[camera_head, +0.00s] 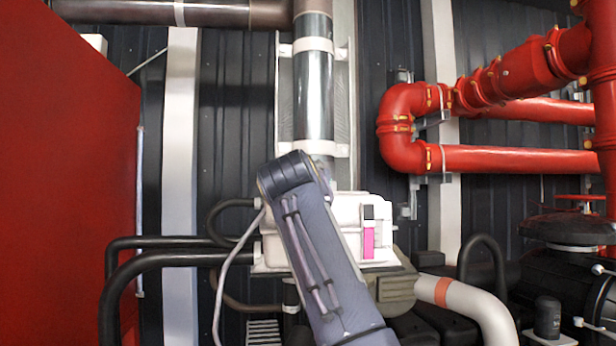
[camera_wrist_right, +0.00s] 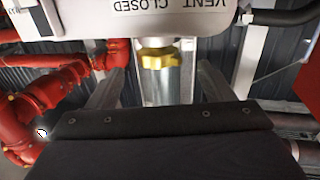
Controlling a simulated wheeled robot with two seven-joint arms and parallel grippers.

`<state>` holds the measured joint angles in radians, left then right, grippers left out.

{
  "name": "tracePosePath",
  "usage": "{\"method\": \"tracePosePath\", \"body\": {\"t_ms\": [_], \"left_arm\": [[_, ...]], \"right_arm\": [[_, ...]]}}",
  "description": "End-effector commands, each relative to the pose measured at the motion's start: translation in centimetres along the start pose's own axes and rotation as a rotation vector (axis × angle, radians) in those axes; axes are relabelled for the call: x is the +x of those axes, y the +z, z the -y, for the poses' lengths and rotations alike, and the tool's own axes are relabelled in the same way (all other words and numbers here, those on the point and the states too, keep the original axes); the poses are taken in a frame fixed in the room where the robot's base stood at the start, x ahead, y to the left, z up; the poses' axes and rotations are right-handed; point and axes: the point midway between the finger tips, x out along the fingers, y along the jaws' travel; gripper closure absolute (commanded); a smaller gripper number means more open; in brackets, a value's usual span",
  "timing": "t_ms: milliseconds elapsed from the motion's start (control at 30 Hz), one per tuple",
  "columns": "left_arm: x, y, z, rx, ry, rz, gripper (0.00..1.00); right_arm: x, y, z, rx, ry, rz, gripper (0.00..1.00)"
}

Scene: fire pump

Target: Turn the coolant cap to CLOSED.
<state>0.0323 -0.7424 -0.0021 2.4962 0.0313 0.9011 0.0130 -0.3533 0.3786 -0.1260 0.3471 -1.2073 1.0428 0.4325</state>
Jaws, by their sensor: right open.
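The yellow coolant cap (camera_wrist_right: 158,61) shows in the right wrist view, lobed, below the white tank (camera_wrist_right: 130,18) that carries upside-down "VENT CLOSED" lettering. My right gripper (camera_wrist_right: 158,82) is open, with one grey finger on each side of the cap and a visible gap on both sides. I cannot tell how deep the cap sits between the fingers. In the head view the white tank (camera_head: 347,212) has a pink level window; my right arm covers its middle and hides the cap and right gripper. My left gripper is not in view.
Red pipes (camera_head: 484,152) run at the right. A vertical metal pipe (camera_head: 313,83) rises behind the tank. Black hoses (camera_head: 165,260) reach the tank from the left, and a red panel (camera_head: 60,180) stands at far left. A pale pipe (camera_head: 473,303) is at lower right.

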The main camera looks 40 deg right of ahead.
Motion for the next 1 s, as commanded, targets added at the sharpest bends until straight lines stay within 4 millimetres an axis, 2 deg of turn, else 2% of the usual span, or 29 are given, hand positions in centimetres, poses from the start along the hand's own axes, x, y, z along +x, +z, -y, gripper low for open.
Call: {"method": "tracePosePath", "body": {"t_ms": [167, 400, 600, 967, 1000], "left_arm": [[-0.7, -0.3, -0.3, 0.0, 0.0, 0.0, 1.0], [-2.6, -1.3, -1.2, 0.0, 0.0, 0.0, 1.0], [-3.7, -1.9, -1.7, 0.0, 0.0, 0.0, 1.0], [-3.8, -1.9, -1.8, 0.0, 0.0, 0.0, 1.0], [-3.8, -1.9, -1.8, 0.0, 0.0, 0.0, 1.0]], "right_arm": [[0.6, -1.2, -0.2, 0.012, 0.025, -0.022, 0.25], [4.4, -1.5, -0.3, 0.011, 0.025, -0.021, 0.25], [6.9, -1.4, -0.3, 0.011, 0.023, -0.021, 0.25], [7.6, -1.1, -0.3, 0.013, 0.019, -0.023, 0.25], [7.6, -1.1, -0.3, 0.013, 0.02, -0.023, 0.28]]}}
